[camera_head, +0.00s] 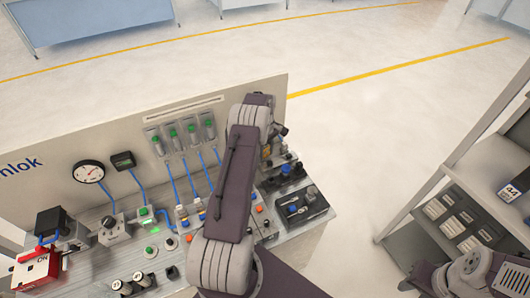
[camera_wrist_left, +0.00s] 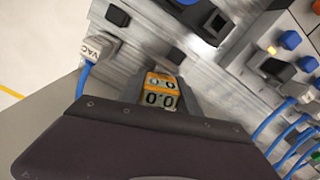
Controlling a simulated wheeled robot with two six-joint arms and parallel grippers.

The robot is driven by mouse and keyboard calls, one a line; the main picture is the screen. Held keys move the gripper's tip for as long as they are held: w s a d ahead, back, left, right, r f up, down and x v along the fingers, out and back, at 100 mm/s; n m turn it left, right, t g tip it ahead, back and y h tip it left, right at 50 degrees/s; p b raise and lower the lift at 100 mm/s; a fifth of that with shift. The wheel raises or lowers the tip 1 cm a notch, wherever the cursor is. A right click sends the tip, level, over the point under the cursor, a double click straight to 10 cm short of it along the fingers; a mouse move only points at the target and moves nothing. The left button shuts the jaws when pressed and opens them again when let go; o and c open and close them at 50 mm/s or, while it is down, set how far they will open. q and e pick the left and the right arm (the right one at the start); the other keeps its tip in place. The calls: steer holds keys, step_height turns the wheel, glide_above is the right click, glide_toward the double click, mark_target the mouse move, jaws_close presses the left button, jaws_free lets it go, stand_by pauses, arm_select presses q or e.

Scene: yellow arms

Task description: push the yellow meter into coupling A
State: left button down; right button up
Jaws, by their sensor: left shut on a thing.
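The yellow meter (camera_wrist_left: 160,98) shows in the left wrist view with a "0.0" face, just beyond the dark edge of my left gripper (camera_wrist_left: 165,84). The gripper is shut on it, close above the grey metal bench panel. In the head view my left arm crosses the middle of the bench and hides most of the hand and the meter. No label for coupling A is readable, so I cannot tell which fitting it is. Only part of my right arm shows, at the bottom right of the head view; its gripper is out of frame.
A grey fitting marked VAC (camera_wrist_left: 100,50) with a blue hose is left of the meter. A shelf rack (camera_head: 455,222) stands at right, with open floor between.

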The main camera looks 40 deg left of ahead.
arm_select(q)
steer(key=shift+f, duration=0.2)
steer(key=c, duration=0.9)
jaws_free()
steer(key=shift+o, duration=0.7)
steer(key=shift+r, duration=0.15)
step_height(320, 180, up, 9)
steer(key=p, duration=0.6)
